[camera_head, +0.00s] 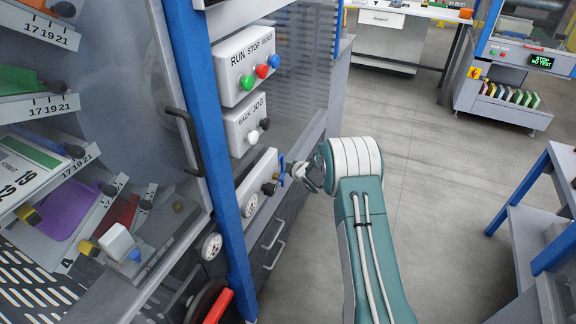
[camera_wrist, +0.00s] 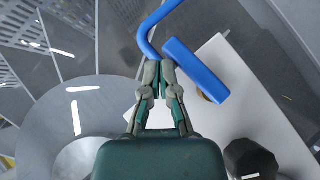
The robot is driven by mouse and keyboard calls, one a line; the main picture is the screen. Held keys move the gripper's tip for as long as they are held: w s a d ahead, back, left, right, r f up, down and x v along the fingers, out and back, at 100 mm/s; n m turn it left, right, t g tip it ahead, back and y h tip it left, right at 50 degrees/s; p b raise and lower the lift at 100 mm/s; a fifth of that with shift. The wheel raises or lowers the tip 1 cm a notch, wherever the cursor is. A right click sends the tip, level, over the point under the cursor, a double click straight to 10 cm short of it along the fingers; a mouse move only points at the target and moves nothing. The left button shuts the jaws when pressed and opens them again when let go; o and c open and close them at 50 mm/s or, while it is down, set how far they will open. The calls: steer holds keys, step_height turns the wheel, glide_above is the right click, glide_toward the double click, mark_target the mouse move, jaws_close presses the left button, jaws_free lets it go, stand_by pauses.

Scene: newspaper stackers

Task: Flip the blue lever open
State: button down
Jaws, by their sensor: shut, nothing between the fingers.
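In the head view the lever (camera_head: 281,170) is a thin blue piece at that panel's right edge. In the head view my gripper (camera_head: 292,172) is partly hidden by my wrist.
A black knob (camera_wrist: 250,160) sits on the same panel, right of my gripper. Above are boxes marked RUN STOP RESET (camera_head: 247,64) and BACK JOG (camera_head: 246,123). A blue post (camera_head: 214,150) and a black door handle (camera_head: 187,140) stand to the left. Open floor (camera_head: 430,150) lies right.

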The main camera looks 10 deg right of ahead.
steer(key=shift+w+d+f, duration=0.1)
steer(key=shift+w+f, duration=0.05)
steer(key=shift+f, duration=0.05)
stand_by(0.6)
